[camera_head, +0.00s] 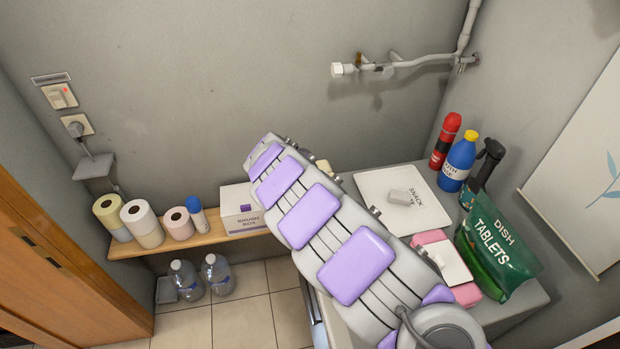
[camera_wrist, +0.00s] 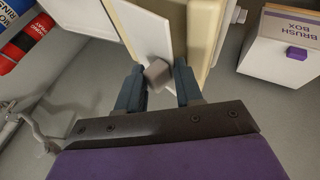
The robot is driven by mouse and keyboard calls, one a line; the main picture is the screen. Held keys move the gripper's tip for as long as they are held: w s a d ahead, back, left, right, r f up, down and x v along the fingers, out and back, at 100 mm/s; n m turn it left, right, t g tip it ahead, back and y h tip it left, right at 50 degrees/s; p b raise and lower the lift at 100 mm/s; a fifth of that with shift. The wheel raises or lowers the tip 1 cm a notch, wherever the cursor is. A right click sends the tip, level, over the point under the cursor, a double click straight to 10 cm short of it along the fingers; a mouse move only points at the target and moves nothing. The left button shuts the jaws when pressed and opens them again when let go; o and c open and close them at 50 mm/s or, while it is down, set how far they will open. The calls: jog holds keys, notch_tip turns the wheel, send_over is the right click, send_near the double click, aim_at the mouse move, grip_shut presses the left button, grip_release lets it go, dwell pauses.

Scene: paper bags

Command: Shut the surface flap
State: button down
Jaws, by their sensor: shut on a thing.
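A white panel labelled SNACK (camera_head: 430,213) lies on the counter in the head view, with a grey block (camera_head: 402,196) on it. In the wrist view a white panel (camera_wrist: 140,28) stands beside cream-coloured parts (camera_wrist: 200,28). A small grey block (camera_wrist: 158,73) shows at that panel's lower end. My gripper (camera_wrist: 159,80) is shut on this block, between its two dark fingers. I cannot tell whether the two blocks or panels are the same. In the head view my arm hides the gripper.
Blue (camera_head: 458,163) and red (camera_head: 446,140) bottles stand behind. A brush box (camera_head: 242,207) and paper rolls (camera_head: 142,222) line the shelf. A pipe (camera_head: 405,65) juts from the wall.

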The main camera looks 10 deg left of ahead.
jog(key=shift+d+f, duration=0.1)
jog(key=c, duration=0.9)
grip_release()
jog(key=p+v, duration=0.3)
jog(key=v, duration=1.4)
jog(key=shift+r, duration=0.2)
